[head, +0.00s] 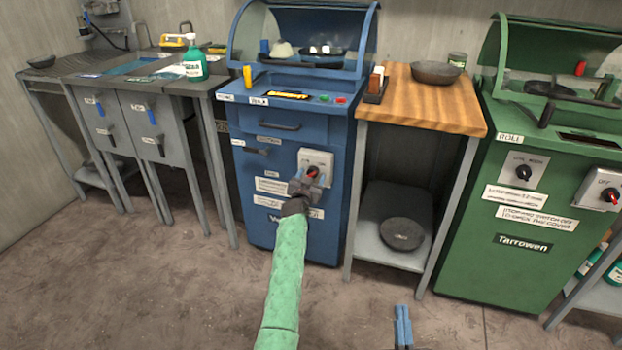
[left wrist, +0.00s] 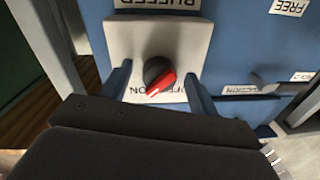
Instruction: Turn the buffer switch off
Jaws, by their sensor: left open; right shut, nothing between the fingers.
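The buffer switch is a pale plate with a dark round knob and a red pointer, on the front of the blue machine (head: 285,225). In the left wrist view its knob (left wrist: 159,76) sits between my left fingers, with the red part at its lower right. The view is upside down; the "BUFFER" label is at the top edge and the plate's lettering is partly covered, so I cannot tell the setting. My left gripper (head: 309,182) is open around the knob; contact is unclear. My right gripper (head: 403,326) is shut and empty, low in front.
A wooden-topped table (head: 425,100) with a dark bowl (head: 436,73) stands right of the blue machine. A green machine (head: 530,240) with other knobs stands further right. Grey cabinets (head: 130,130) stand at left. The floor in front is clear.

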